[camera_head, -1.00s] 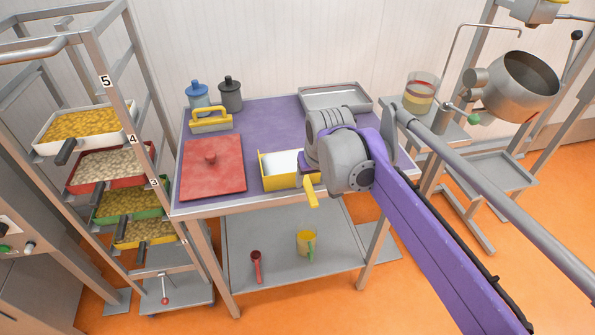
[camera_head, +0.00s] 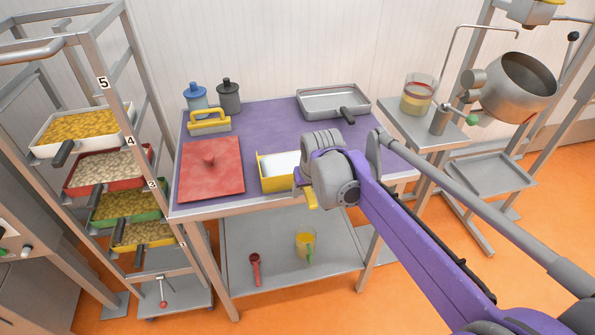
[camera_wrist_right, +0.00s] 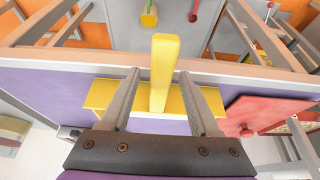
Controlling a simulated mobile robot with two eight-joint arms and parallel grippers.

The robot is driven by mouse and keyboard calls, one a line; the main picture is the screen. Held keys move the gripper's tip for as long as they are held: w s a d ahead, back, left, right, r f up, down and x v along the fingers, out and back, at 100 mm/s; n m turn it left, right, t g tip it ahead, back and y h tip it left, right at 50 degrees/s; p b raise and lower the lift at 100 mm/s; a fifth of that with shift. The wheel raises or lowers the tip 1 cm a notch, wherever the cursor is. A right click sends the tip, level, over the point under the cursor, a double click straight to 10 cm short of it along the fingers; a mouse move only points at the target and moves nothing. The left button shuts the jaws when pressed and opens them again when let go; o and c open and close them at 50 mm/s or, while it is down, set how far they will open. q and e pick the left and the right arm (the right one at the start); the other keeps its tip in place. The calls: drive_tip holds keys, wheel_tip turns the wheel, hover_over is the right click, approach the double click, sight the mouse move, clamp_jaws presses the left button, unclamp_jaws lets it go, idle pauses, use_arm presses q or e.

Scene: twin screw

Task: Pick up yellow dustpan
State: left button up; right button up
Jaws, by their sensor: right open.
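The yellow dustpan (camera_head: 266,175) rests near the front edge of the purple-topped table, with a white inner face showing. Its yellow handle (camera_head: 311,199) points toward the front edge; my right wrist partly hides the dustpan's right side. In the right wrist view the handle (camera_wrist_right: 164,60) stands between the two fingers of my right gripper (camera_wrist_right: 160,76), with a gap on each side. The right gripper is open, and the wide yellow pan part (camera_wrist_right: 98,95) lies beyond and below the fingers. My left gripper is not in view.
Behind are a yellow-handled tool (camera_head: 209,122), two jars (camera_head: 229,97) and a metal pan (camera_head: 333,102). A red scoop (camera_head: 255,268) and a yellow jug (camera_head: 305,244) are on the lower shelf. A tray rack (camera_head: 130,140) stands left.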

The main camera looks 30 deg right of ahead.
drive_tip(key=shift+f, duration=0.2)
drive_tip(key=shift+c, duration=0.3)
clamp_jaws()
